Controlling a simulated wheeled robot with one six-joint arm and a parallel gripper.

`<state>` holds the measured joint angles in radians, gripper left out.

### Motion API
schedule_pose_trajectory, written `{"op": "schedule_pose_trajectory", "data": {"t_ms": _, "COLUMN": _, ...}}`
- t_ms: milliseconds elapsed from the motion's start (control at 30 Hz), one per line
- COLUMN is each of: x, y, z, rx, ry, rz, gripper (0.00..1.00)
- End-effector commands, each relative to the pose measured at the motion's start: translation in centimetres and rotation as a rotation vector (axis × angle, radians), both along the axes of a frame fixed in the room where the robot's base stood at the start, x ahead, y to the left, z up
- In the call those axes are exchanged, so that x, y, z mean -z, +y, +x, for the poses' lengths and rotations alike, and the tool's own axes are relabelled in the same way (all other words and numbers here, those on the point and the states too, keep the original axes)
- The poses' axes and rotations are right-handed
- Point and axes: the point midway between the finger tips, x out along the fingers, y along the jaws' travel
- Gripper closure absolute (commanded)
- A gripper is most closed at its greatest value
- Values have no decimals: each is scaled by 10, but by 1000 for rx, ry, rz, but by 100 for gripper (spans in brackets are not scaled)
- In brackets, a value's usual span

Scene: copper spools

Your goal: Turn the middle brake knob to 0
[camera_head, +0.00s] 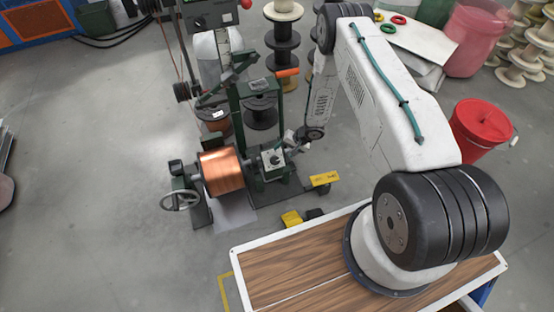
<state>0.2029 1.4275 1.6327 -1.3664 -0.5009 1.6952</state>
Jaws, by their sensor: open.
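A white dial plate with a dark knob (273,159) faces up on the dark green winding machine, just right of the copper spool (221,172). It is the one brake knob I can make out; its pointer and numbers are too small to read. My gripper (291,139) is at the end of my white arm, slightly above and right of this dial in the head view. It looks small and partly hidden by my wrist. It is open, with nothing seen between its fingers, and appears apart from the knob.
A handwheel (181,200) is at the machine's left. Yellow pedals (324,179) lie at the machine's foot. A red bucket (480,125) and stacked spools (283,40) stand around. The floor at left is clear.

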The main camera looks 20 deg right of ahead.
Motion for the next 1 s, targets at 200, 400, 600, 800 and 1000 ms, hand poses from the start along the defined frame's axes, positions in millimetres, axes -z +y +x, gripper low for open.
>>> {"op": "schedule_pose_trajectory", "data": {"t_ms": 200, "x": 25, "y": 12, "z": -3, "rx": 0, "ry": 13, "rz": 20, "gripper": 37}}
{"op": "schedule_pose_trajectory", "data": {"t_ms": 400, "x": 53, "y": 26, "z": 6, "rx": 0, "ry": 12, "rz": 19, "gripper": 37}}
{"op": "schedule_pose_trajectory", "data": {"t_ms": 600, "x": 71, "y": 36, "z": 12, "rx": 0, "ry": 11, "rz": 18, "gripper": 37}}
{"op": "schedule_pose_trajectory", "data": {"t_ms": 800, "x": 75, "y": 38, "z": 14, "rx": 1, "ry": 11, "rz": 18, "gripper": 37}}
{"op": "schedule_pose_trajectory", "data": {"t_ms": 1000, "x": 74, "y": 38, "z": 14, "rx": 1, "ry": 11, "rz": 18, "gripper": 54}}
